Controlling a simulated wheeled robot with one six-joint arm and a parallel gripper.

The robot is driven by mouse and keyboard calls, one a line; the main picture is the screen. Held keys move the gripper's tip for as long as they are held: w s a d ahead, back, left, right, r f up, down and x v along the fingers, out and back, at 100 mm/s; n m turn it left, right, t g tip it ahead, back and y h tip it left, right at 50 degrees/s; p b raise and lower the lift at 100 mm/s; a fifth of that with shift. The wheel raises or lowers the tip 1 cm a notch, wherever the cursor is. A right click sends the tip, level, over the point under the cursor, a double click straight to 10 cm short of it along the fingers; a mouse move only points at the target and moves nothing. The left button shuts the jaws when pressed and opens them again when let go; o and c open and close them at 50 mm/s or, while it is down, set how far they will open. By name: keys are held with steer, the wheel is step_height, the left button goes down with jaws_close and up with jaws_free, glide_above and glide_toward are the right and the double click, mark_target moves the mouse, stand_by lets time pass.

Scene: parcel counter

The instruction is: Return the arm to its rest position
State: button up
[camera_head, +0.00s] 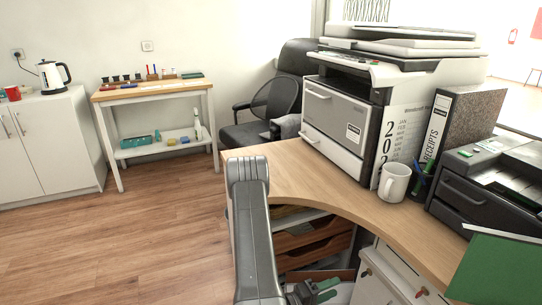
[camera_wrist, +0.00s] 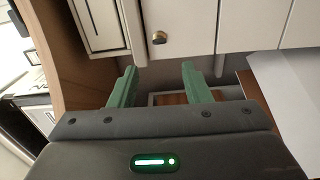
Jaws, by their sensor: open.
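My gripper (camera_wrist: 158,80) shows in the wrist view with its two green fingers apart and nothing between them. In the head view my gripper (camera_head: 320,289) is low at the bottom edge, below the curved desk (camera_head: 290,170) and in front of the cabinet under it. My arm's grey link stands upright in the middle of the head view and hides part of the desk's left end. The fingers point toward white drawer fronts with a round knob (camera_wrist: 159,38). I cannot tell how close the fingertips are to them.
On the desk stand a printer (camera_head: 340,115), a white mug (camera_head: 394,182), a pen cup (camera_head: 420,185), a receipts binder (camera_head: 455,130) and a black device (camera_head: 490,180). Wooden trays (camera_head: 312,240) sit under the desk. The floor (camera_head: 130,240) at left is clear.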

steer(key=b+x, duration=0.1)
steer(key=x, duration=0.9)
steer(key=p+v, duration=0.2)
steer(key=v, duration=1.2)
steer(key=w+d+m+b, duration=0.5)
steer(key=d+m+b, duration=0.3)
steer(key=d+m, duration=0.5)
steer(key=m, duration=0.3)
steer(key=shift+w, duration=0.2)
stand_by(0.8)
stand_by(0.4)
